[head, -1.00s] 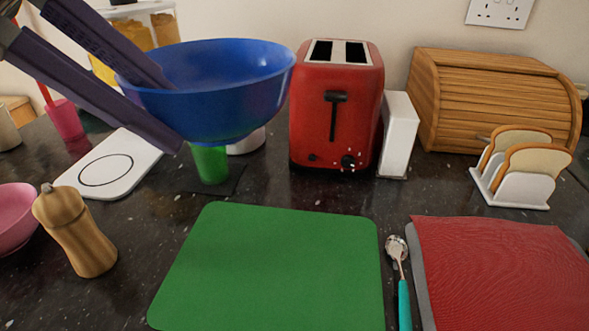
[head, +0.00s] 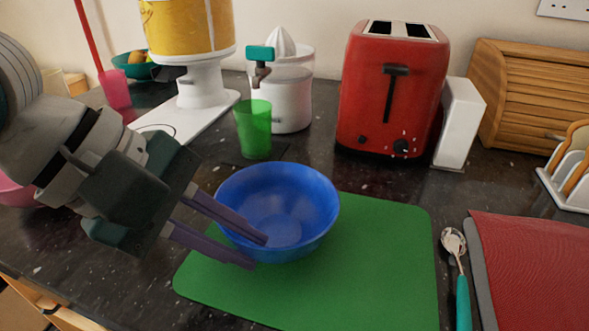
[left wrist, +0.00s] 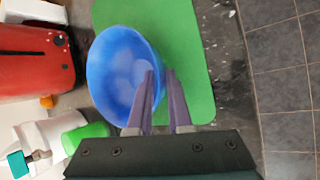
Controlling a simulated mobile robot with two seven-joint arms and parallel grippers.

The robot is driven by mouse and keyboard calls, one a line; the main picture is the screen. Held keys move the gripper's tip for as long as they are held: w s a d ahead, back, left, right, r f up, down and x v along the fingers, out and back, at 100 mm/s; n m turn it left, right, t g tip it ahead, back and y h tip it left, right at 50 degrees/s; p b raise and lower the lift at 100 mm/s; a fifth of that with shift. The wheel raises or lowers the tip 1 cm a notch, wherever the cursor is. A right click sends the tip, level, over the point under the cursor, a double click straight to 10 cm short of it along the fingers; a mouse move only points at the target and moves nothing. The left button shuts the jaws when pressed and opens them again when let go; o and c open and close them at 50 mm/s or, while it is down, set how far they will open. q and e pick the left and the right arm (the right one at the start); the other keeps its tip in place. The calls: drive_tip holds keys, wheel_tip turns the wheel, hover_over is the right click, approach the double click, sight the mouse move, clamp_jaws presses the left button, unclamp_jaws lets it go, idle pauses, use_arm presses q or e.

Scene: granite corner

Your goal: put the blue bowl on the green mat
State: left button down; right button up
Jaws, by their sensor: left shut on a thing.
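The blue bowl (head: 285,195) is upright over the back left part of the green mat (head: 375,265). My left gripper (head: 258,253) is shut on its near left rim, with one finger inside the bowl and one outside. The left wrist view also shows the bowl (left wrist: 108,75) overlapping one long edge of the mat (left wrist: 195,70), with the gripper (left wrist: 160,75) at its rim. Whether the bowl's base touches the mat is hard to tell. My right gripper is not in view.
A green cup (head: 254,130) stands close behind the bowl, with a white juicer (head: 292,100) beyond it. A red toaster (head: 392,95) is at the back. A teal-handled spoon (head: 462,295) and a red cloth (head: 530,265) lie right of the mat. The mat's right part is clear.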

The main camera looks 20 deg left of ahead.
use_arm(q)
drive_tip(key=shift+f, duration=0.1)
drive_tip(key=c, duration=0.8)
unclamp_jaws()
drive_tip(key=shift+c, duration=0.2)
